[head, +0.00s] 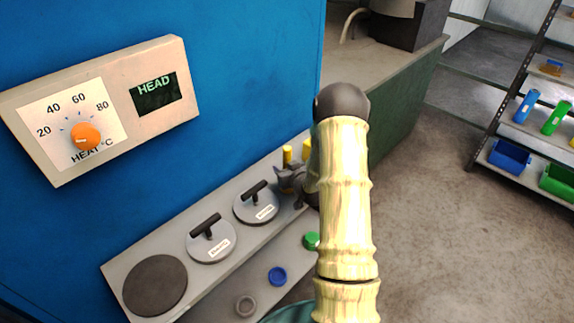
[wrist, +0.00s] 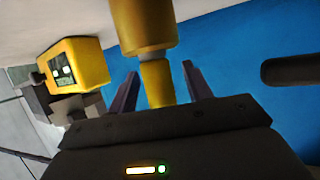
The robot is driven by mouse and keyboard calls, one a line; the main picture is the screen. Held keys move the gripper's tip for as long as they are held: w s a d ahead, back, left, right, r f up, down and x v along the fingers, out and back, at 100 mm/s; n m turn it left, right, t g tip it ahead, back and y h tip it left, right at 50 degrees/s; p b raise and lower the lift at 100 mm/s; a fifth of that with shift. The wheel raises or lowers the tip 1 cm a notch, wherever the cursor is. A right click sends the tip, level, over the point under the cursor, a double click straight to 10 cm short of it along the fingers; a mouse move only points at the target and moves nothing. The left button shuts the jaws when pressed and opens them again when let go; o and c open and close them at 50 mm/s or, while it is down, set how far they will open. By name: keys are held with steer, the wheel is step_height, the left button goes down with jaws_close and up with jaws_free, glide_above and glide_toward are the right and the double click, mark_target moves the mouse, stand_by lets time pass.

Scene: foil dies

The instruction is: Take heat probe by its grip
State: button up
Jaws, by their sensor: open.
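In the wrist view a yellow rod-shaped piece (wrist: 145,28), which looks like the grip of the heat probe, has a wide upper part and a narrower lower part. The narrower part shows between the fingers of my gripper (wrist: 161,70). The fingers are open, with blue showing on both sides of it, and neither visibly touches it. In the head view my gripper (head: 290,178) is small and dark behind my arm, beside a yellow upright piece (head: 287,155). My arm hides much of that spot, and the probe's tip cannot be made out.
A yellow box with a small screen (wrist: 82,60) stands left in the wrist view. The grey shelf (head: 172,247) holds two handled dies (head: 211,242) (head: 256,204) and a dark round pad (head: 155,285). A heat dial panel (head: 110,95) is on the blue wall. Bins (head: 510,155) stand right.

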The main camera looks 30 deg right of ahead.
steer(key=shift+w+f, duration=0.2)
steer(key=shift+w, duration=0.25)
steer(key=shift+c, duration=0.2)
jaws_close()
